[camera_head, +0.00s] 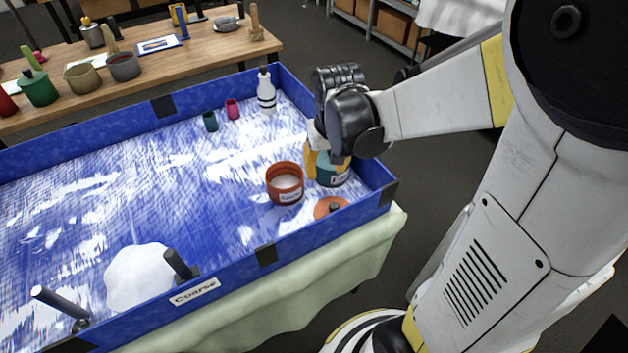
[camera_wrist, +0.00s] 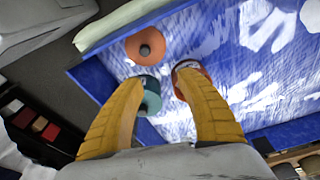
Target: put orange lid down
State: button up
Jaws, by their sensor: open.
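The orange lid (camera_head: 325,211), a disc with a dark central knob, lies inside the blue tray near its front right corner. It also shows in the wrist view (camera_wrist: 133,50), lying apart from my fingers. My gripper (camera_head: 326,160) is above the teal jar (camera_head: 333,180), behind the lid. Its two yellow fingers are spread with nothing held between them, as the wrist view (camera_wrist: 160,80) shows. An open orange jar (camera_head: 285,190) with pale contents stands left of the teal jar. My fingers partly hide the teal jar.
The blue tray (camera_head: 267,254) has raised walls and sits on a cloth-covered table. A white bottle (camera_head: 266,95), a pink cup (camera_head: 233,109) and a dark green cup (camera_head: 210,121) stand at the back. The tray's middle is clear.

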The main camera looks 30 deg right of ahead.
jog(key=s+a+r+n+t, duration=0.2)
jog(key=s+a+r+t, duration=0.3)
jog(key=s+a+r, duration=0.4)
jog(key=shift+s+r, duration=0.15)
jog(key=shift+r, duration=0.3)
